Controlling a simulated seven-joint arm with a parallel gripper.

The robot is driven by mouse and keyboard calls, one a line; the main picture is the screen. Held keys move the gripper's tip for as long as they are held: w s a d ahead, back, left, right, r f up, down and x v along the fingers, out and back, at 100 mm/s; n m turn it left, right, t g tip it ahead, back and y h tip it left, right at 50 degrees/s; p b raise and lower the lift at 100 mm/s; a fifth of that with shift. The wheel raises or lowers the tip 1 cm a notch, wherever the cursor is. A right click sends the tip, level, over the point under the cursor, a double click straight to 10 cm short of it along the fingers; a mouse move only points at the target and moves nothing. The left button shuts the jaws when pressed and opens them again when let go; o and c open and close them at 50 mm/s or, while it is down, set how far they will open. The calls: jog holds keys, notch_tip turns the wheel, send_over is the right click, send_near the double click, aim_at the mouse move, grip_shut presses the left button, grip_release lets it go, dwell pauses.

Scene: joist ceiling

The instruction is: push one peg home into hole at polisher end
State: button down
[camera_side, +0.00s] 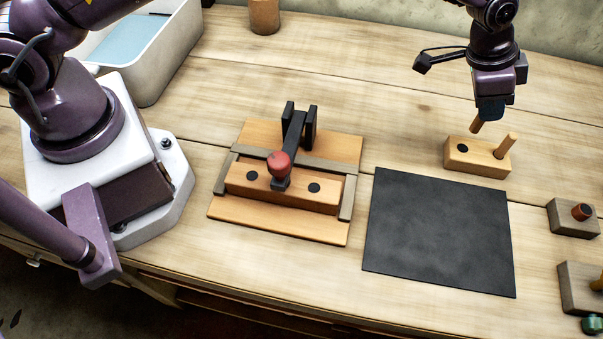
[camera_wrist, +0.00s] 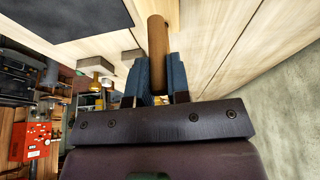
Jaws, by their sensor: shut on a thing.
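My gripper (camera_side: 487,118) is shut on a wooden peg (camera_side: 476,126), which hangs tilted from the fingertips above the small wooden block. In the wrist view the peg (camera_wrist: 158,55) sits between the blue finger pads (camera_wrist: 157,78). The small block (camera_side: 480,160) has a dark empty hole (camera_side: 463,149) at its left and a second peg (camera_side: 506,145) standing at its right. A longer wooden block (camera_side: 282,190) lies in a fixture under a red-knobbed clamp (camera_side: 279,164). It shows two dark holes, left (camera_side: 251,175) and right (camera_side: 314,188). No polisher is clearly identifiable.
A black mat (camera_side: 437,235) lies between the fixture and the right side. Grey blocks (camera_side: 570,222) with coloured parts stand at the right edge. A white bin (camera_side: 150,60) and a wooden cylinder (camera_side: 264,15) stand at the back. Bare table lies behind the fixture.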

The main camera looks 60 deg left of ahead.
jog(key=shift+a, duration=0.1)
jog(key=shift+w+a, duration=0.2)
jog(key=shift+a, duration=0.05)
jog(key=s+a+r+m, duration=0.1)
jog(key=s+a+r, duration=0.4)
jog(key=a+r, duration=0.3)
jog(key=s+a+f+m+g, duration=0.1)
jog(key=s+a+m+g, duration=0.1)
jog(key=s+m, duration=0.5)
jog(key=s+a+f+m+g+y, duration=0.1)
jog(key=s+f+m+g, duration=0.1)
jog(key=s+m, duration=0.6)
jog(key=s+a+f+m+g+y, duration=0.1)
jog(key=s+m, duration=0.7)
jog(key=s, duration=0.8)
jog(key=a+g, duration=0.1)
jog(key=g, duration=0.1)
jog(key=shift+s+a+f+g, duration=0.2)
jog(key=shift+s+a+g, duration=0.1)
jog(key=shift+s, duration=0.05)
jog(key=shift+f, duration=0.1)
jog(key=shift+f, duration=2.7)
